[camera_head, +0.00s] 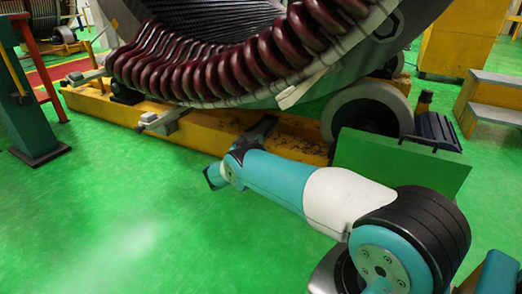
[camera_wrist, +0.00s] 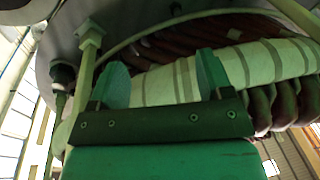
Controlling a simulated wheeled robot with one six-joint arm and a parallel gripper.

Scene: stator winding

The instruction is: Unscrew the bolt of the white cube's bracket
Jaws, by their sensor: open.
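My gripper (camera_wrist: 162,78) is open in the wrist view, with two green fingers standing apart and nothing between them. A pale wrapped ring of the stator (camera_wrist: 265,62) passes behind the fingers, with dark red coils around it. A pale cube-shaped block (camera_wrist: 91,36) on a slanted post is up and left of the left finger, apart from it. I cannot tell whether it is the white cube of the bracket, and I make out no bolt. In the head view my arm reaches left, low in front of the stator; its fingers are not clear there.
The stator with dark red coils (camera_head: 185,62) rests above a yellow beam (camera_head: 200,133). A grey clamp-like fitting (camera_head: 166,121) sits on the beam. A grey roller (camera_head: 368,111) and a green panel (camera_head: 430,166) stand at right.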

